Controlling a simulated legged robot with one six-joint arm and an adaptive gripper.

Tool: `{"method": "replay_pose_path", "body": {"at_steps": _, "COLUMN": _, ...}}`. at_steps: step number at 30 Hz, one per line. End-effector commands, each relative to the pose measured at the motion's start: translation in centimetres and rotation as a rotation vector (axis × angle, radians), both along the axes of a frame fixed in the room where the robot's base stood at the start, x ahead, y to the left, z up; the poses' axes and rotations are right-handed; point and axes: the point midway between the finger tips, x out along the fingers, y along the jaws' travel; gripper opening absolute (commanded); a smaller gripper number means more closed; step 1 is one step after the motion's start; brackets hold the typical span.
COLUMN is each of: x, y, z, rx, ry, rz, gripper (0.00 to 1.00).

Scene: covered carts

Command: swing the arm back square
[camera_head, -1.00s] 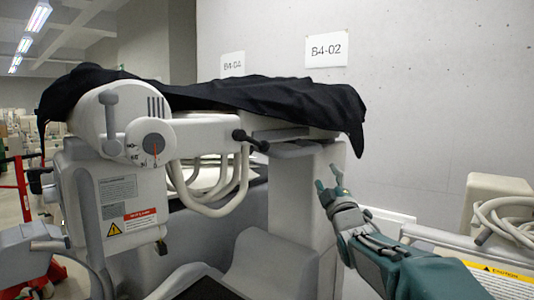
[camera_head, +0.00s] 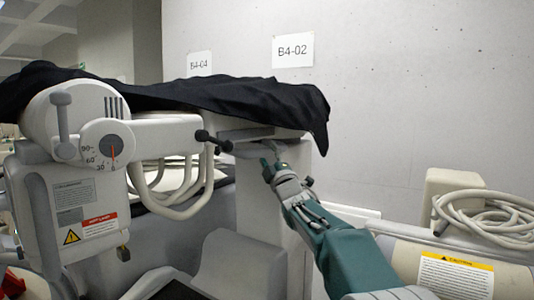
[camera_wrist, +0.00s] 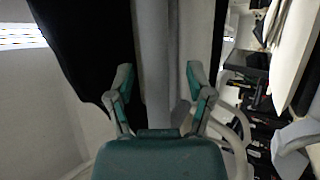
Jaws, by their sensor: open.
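A pale grey cart arm (camera_head: 160,133) extends right from a round joint housing under a black cover. A dial (camera_head: 108,145) with a red pointer and numbers sits on the joint. A black-knobbed handle (camera_head: 214,141) sticks out near the arm's right end. My gripper (camera_head: 284,166) is just right of and below that handle, beside the arm's end; I cannot tell whether it touches. In the wrist view my gripper (camera_wrist: 160,78) is open, with a grey upright part (camera_wrist: 157,50) showing between and beyond its fingers.
The black cover (camera_head: 200,98) drapes over the top and hangs at the right. A second cart (camera_head: 455,262) with coiled hose stands at the right. A concrete wall with signs (camera_head: 293,50) is behind.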

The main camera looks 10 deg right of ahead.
Motion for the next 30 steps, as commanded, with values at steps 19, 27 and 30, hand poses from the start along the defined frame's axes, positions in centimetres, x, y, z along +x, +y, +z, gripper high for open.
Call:
{"method": "replay_pose_path", "body": {"at_steps": 19, "x": 1.1, "y": 0.3, "z": 0.7, "rx": 0.000, "ry": 0.000, "rz": 0.000, "gripper": 0.01}}
{"method": "replay_pose_path", "body": {"at_steps": 27, "x": 1.2, "y": 0.1, "z": 0.5, "rx": 0.000, "ry": 0.001, "rz": 0.004, "gripper": 0.00}}
{"method": "replay_pose_path", "body": {"at_steps": 30, "x": 1.0, "y": -0.8, "z": 0.6, "rx": 0.000, "ry": -0.002, "rz": 0.023, "gripper": 0.00}}
